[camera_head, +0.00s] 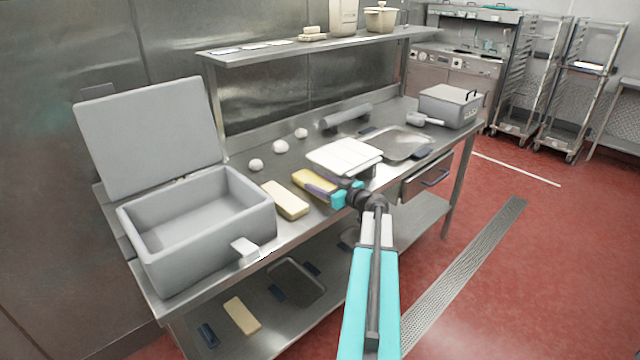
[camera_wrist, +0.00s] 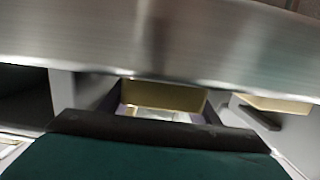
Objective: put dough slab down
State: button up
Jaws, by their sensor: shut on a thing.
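A yellow dough slab (camera_head: 308,180) is in my gripper (camera_head: 321,189) over the worktop, right of the middle. It also shows between the fingers in the wrist view (camera_wrist: 165,96). The gripper is shut on it, with a purple pad against the slab. I cannot tell whether the slab touches the worktop. A second, paler slab (camera_head: 285,200) lies on the worktop just left of it and shows at the right in the wrist view (camera_wrist: 275,105). A third slab (camera_head: 242,315) lies on the lower shelf.
A grey open-lidded box (camera_head: 240,200) stands at the left of the steel worktop. A white board (camera_head: 345,152) is close behind my gripper. Small dough balls (camera_head: 281,147) lie behind. A lidded grey box (camera_head: 450,105) stands far right. A raised shelf (camera_head: 300,45) runs along the back.

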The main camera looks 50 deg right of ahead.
jog(key=shift+f, duration=0.15)
dwell(0.3)
jog(key=o, duration=1.5)
jog(key=shift+c, duration=0.2)
jog(key=shift+s+a, duration=0.1)
jog(key=shift+s, duration=0.5)
jog(key=s+r+b, duration=0.2)
jog(key=s+b, duration=0.1)
jog(key=s, duration=0.7)
jog(key=shift+s+a, duration=0.35)
